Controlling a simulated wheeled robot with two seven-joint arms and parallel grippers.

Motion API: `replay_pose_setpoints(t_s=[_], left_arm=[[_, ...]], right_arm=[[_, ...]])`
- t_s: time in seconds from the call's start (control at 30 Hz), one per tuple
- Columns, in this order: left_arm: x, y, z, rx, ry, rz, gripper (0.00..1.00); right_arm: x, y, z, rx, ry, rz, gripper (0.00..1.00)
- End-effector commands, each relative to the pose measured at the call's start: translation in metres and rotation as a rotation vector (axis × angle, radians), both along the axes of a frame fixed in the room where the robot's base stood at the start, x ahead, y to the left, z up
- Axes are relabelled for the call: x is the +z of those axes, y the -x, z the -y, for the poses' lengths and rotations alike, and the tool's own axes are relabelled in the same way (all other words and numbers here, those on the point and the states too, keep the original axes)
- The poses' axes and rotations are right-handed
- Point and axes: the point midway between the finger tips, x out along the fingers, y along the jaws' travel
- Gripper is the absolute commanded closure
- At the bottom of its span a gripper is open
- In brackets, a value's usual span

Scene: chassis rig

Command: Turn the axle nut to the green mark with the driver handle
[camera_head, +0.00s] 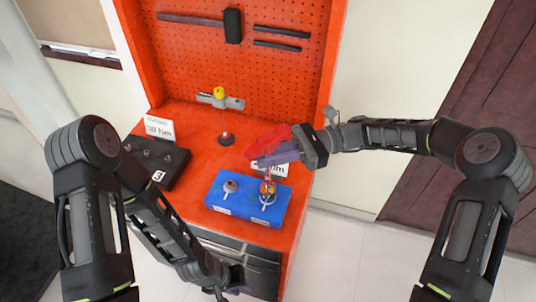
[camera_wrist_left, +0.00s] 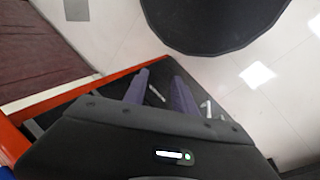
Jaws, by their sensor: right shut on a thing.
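My right gripper (camera_head: 268,150) comes in from the right, shut on a red piece (camera_head: 266,139) that looks like the driver handle, above the blue block (camera_head: 238,209). Below it, an orange and yellow top (camera_head: 267,187) sits on the block's right fitting, which has a pale pointer. Whether it touches the held piece is unclear. The left fitting (camera_head: 230,186) stands bare. The axle nut and green mark are too small to make out surely. My left gripper (camera_head: 222,292) is low before the bench; its fingers are apart and empty in the left wrist view (camera_wrist_left: 160,80).
The orange bench (camera_head: 205,150) has a pegboard back with dark tools. A black tray (camera_head: 155,160) with several knobs and a white label card stand at left. A grey bar with a yellow top (camera_head: 219,92) stands on a post behind. Dark drawers (camera_head: 245,262) are below.

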Motion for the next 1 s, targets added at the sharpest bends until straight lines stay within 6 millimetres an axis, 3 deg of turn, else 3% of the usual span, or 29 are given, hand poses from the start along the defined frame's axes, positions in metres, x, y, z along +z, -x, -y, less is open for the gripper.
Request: replay_pose_setpoints(t_s=[1.0], left_arm=[[-0.013,-0.002,0.001,-0.001,0.003,0.005,0.67]], right_arm=[[-0.026,0.000,0.000,0.001,-0.001,0.001,1.00]])
